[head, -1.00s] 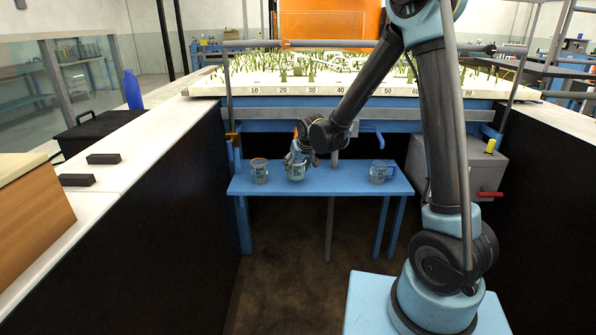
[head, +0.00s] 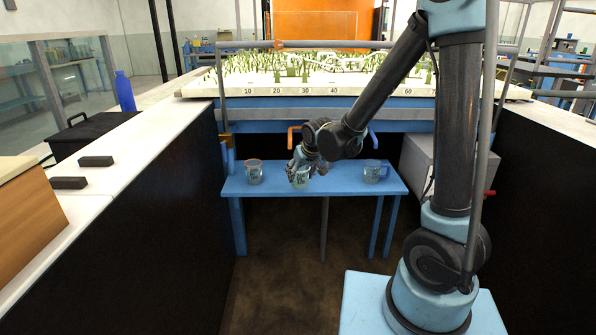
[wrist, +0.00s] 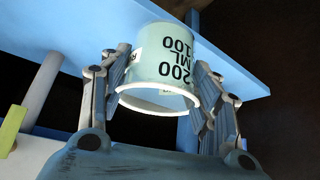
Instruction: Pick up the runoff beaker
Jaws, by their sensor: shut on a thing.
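My gripper (head: 303,164) is shut on a pale, translucent beaker (head: 300,180) at the front of the blue bench (head: 334,187). In the wrist view the beaker (wrist: 170,68) sits between my two fingers, its white rim towards the camera, with black 100 and 200 ML marks. No label naming it runoff is readable. Whether the held beaker is clear of the bench top is hard to tell.
A white model tray with small green trees (head: 210,90) lies above and behind the bench. Dark walls (head: 190,200) flank the bay on both sides. A grey box (head: 425,160) stands at the right. Bare bench top shows between the held and right beakers.

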